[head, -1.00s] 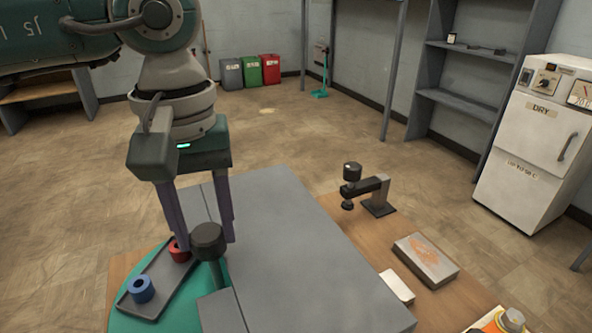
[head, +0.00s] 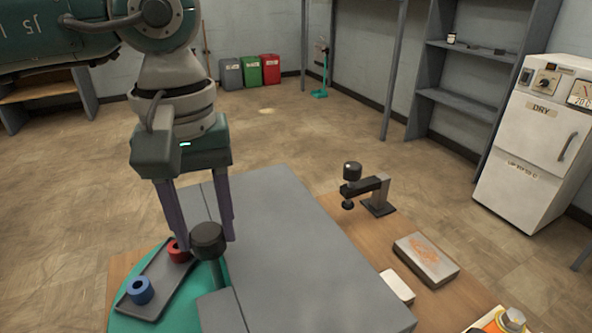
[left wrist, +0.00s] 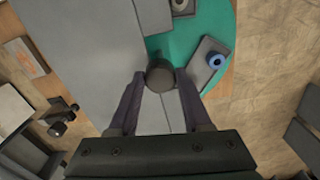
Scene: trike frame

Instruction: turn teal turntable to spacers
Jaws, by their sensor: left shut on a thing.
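The teal turntable (head: 212,270) lies at the lower left, partly covered by a large grey panel; it also shows in the left wrist view (left wrist: 218,22). A grey tray (head: 160,272) on it holds a blue ring-shaped spacer (head: 139,290) and a red one (head: 178,251). The left wrist view shows the blue spacer (left wrist: 216,60) and part of a second tray with a pale ring (left wrist: 181,4). My left gripper (left wrist: 160,82) points down and is shut on a dark round knob (head: 208,238) on a post. My right gripper is out of view.
The grey panel (head: 280,245) fills the middle beside the turntable. On the wooden table to its right stand a small black press (head: 372,190), a flat grey block (head: 426,260) and a white block (head: 397,286). A white dryer cabinet (head: 530,150) stands at the right.

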